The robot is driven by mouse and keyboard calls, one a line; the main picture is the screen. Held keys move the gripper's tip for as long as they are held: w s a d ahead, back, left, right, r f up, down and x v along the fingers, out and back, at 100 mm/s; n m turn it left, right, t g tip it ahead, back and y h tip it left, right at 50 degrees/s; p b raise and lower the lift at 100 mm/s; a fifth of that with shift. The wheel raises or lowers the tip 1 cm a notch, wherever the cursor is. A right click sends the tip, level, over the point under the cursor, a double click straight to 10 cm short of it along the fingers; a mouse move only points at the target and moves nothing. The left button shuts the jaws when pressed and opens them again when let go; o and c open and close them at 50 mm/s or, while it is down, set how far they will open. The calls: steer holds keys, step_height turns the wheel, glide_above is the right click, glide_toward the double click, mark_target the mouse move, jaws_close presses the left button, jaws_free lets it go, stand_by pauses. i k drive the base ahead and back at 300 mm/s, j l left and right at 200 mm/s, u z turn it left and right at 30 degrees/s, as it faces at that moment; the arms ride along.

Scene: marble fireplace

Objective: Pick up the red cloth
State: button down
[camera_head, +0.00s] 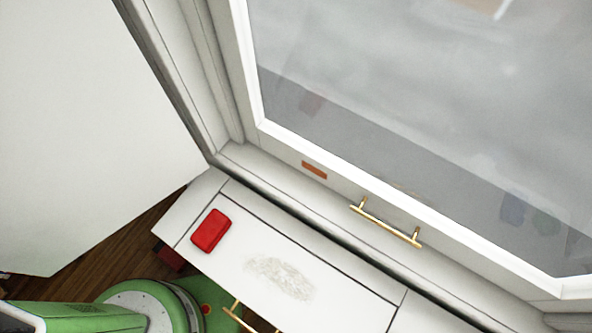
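The red cloth (211,231) looks like a small, thick, folded rectangle with rounded corners. It lies flat on the left part of the white ledge (330,295), near the ledge's left end, with nothing on top of it. My gripper is not in view. Green and white parts of my own body show at the bottom left, below the ledge and apart from the cloth.
A greyish smudge (280,277) marks the ledge right of the cloth. A large white-framed pane with a brass handle (386,222) rises behind it. Another brass handle (243,317) sticks out at the ledge's front. Wooden floor (118,238) shows at left.

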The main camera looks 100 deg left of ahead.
mark_target(210, 232)
steer(key=i+l, duration=0.1)
steer(key=l, duration=0.9)
steer(key=i+l, duration=0.15)
steer(key=l, duration=0.4)
steer(key=l+u, duration=0.15)
steer(key=u, duration=0.25)
steer(key=l+u, duration=0.15)
steer(key=u, duration=0.25)
steer(key=l+u, duration=0.15)
steer(key=u, duration=0.3)
steer(key=l+u, duration=0.15)
steer(key=u, duration=1.45)
